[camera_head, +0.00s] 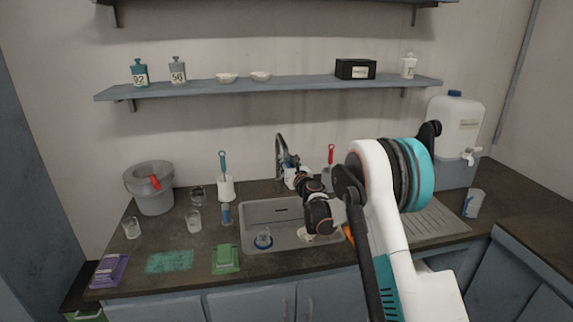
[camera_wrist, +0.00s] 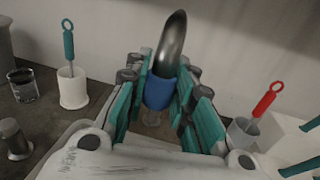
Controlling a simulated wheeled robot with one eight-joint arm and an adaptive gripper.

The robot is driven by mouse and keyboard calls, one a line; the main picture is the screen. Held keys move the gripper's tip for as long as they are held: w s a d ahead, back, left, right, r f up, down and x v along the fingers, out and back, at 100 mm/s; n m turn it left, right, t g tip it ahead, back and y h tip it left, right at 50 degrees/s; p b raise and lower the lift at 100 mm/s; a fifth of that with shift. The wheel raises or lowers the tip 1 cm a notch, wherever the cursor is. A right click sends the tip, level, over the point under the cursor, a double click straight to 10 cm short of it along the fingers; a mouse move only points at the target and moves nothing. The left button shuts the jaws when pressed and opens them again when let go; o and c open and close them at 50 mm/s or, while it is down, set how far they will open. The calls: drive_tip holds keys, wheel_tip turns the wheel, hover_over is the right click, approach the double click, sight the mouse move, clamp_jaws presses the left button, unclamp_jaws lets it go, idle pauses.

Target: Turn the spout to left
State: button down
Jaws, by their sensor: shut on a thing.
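The metal spout (camera_head: 280,152) rises behind the sink in the head view, curved at its top. In the wrist view the spout (camera_wrist: 172,42) stands up from a blue collar (camera_wrist: 159,93) and leans slightly right. My gripper (camera_wrist: 163,80) has its teal-padded fingers on both sides of the spout at the blue collar and is shut on it. In the head view my gripper (camera_head: 294,178) is at the spout, and my arm hides part of the tap's base.
The sink (camera_head: 270,205) lies in front of the spout. A teal-handled brush in a white holder (camera_wrist: 73,90) stands left, and a red-handled one in a cup (camera_wrist: 243,133) right. A shelf (camera_head: 290,86) runs above. A bucket (camera_head: 150,195) and jug (camera_head: 455,125) stand farther out.

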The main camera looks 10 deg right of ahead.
drive_tip(key=w+a+m+h, duration=0.2)
drive_tip(key=a+m+h, duration=0.1)
drive_tip(key=a, duration=0.7)
drive_tip(key=shift+w+a+h, duration=0.2)
drive_tip(key=shift+w+h, duration=0.2)
drive_tip(key=shift+h, duration=0.4)
drive_tip(key=c, duration=1.4)
unclamp_jaws()
drive_tip(key=shift+a, duration=0.2)
drive_tip(key=shift+o, duration=0.2)
drive_tip(key=shift+d, duration=0.15)
drive_tip(key=s+a, duration=0.1)
drive_tip(key=s, duration=1.1)
drive_tip(key=shift+a, duration=0.15)
